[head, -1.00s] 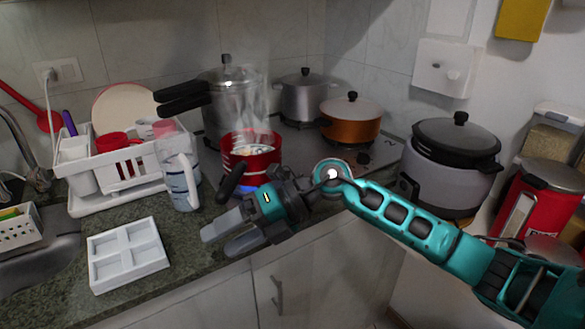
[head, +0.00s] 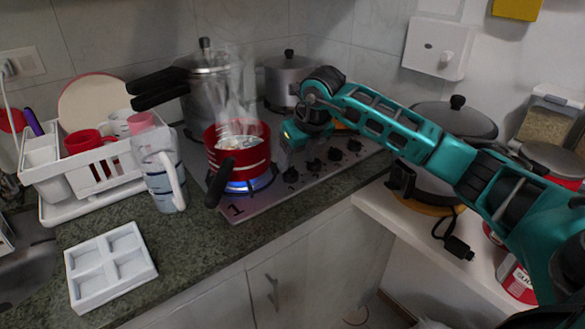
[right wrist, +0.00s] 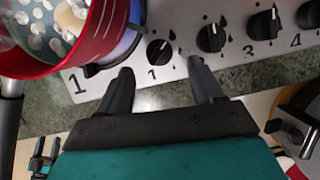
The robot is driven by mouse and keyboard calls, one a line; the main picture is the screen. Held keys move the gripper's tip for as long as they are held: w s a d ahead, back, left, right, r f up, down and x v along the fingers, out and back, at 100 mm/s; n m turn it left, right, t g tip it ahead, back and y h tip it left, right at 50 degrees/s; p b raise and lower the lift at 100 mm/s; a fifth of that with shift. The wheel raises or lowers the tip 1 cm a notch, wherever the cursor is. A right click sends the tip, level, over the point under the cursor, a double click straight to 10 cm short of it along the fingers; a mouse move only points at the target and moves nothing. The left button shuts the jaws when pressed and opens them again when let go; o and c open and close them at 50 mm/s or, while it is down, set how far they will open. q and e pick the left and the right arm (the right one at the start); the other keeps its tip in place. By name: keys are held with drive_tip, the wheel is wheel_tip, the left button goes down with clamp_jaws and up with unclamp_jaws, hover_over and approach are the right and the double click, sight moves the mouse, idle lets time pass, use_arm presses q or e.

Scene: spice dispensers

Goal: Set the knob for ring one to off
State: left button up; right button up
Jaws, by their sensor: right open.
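The ring one knob (right wrist: 159,50) is black and round, beside a printed 1, on the stove's front panel. It also shows in the head view (head: 290,175). My right gripper (right wrist: 160,78) is open and empty, its two dark fingertips apart on either side of and just short of this knob. In the head view my right gripper (head: 294,140) points down over the panel, its fingertips hard to make out. A red pot (head: 237,155) stands on ring one, with a blue flame (head: 240,186) under it and steam above. A small dark part at the wrist view's lower left looks like my left gripper (right wrist: 46,150).
More knobs (right wrist: 211,37) sit right of ring one's. The red pot (right wrist: 95,45) is close left of my right gripper, its black handle (head: 221,180) reaching forward. A glass jug (head: 164,182) and white tray (head: 92,296) stand on the counter. A cooker (head: 452,125) is at right.

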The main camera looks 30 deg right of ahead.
sight(292, 170)
drive_tip(key=x, duration=0.5)
drive_tip(key=shift+r, duration=0.1)
drive_tip(key=c, duration=1)
